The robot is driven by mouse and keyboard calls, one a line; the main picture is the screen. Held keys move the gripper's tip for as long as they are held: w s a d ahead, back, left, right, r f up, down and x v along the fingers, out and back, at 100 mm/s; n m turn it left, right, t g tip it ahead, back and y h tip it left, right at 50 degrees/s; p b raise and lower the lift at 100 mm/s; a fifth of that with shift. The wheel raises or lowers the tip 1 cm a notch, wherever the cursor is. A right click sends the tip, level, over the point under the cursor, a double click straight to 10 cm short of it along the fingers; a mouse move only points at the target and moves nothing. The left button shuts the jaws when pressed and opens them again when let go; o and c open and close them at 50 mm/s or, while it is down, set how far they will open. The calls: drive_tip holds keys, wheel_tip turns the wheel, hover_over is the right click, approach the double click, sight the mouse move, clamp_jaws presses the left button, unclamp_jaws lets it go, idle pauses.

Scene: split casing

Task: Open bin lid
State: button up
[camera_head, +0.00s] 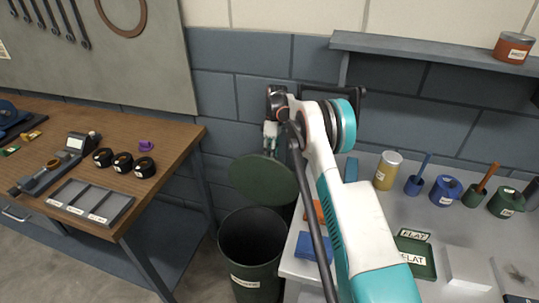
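The dark green bin (254,271) stands on the floor between the wooden bench and the grey worktop. Its mouth is uncovered and its dark inside shows. The round green lid (262,181) is raised above the back of the bin, tilted up towards the wall. My gripper (271,150) is at the lid's top edge, pointing down. It is small in view, so I cannot tell whether its fingers touch or hold the lid, or whether they are open.
The wooden bench (175,127) on the left holds a sorting tray (90,204) and black rings. The grey worktop (452,218) on the right carries a yellow canister (387,171), pots and a green tray. A shelf (420,48) juts from the wall. My arm hides part of the worktop.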

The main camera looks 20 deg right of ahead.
drive_tip(key=shift+s+a+r, duration=0.25)
drive_tip(key=shift+r, duration=0.2)
drive_tip(key=shift+w, duration=0.15)
drive_tip(key=v, duration=0.7)
drive_tip(key=shift+r, duration=0.25)
